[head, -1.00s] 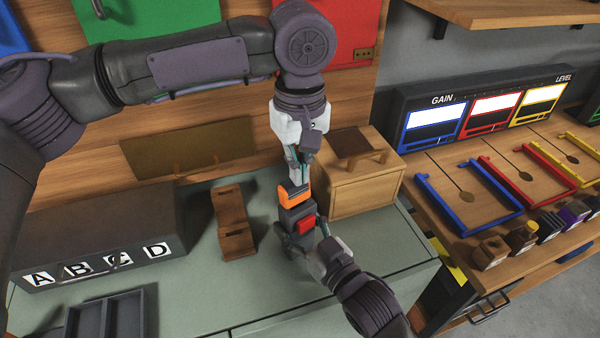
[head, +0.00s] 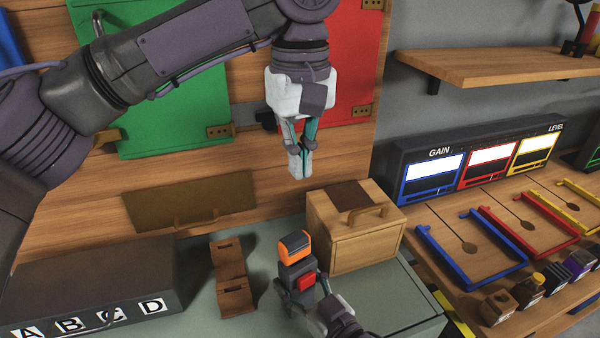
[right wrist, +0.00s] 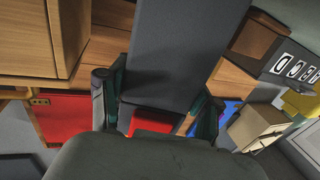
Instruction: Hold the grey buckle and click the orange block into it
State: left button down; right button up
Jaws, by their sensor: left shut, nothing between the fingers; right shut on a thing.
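The grey buckle (head: 297,272) with its red button (head: 306,283) stands upright, held in my right gripper (head: 302,292). In the right wrist view the grey buckle (right wrist: 165,60) fills the middle between my right gripper's (right wrist: 156,108) fingers, with the red button (right wrist: 152,122) below it. The orange block (head: 294,245) sits at the top end of the buckle, in line with it; how deep it goes in is hidden. My left gripper (head: 300,172) is shut and empty, above the block and clear of it.
A wooden box (head: 352,240) with a handle stands close to the right of the buckle. A brown stepped holder (head: 231,278) is to the left, beside a dark case lettered A to D (head: 95,285). A shelf unit with coloured frames (head: 470,235) is at right.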

jog(key=o, duration=1.5)
jog(key=shift+c, duration=0.2)
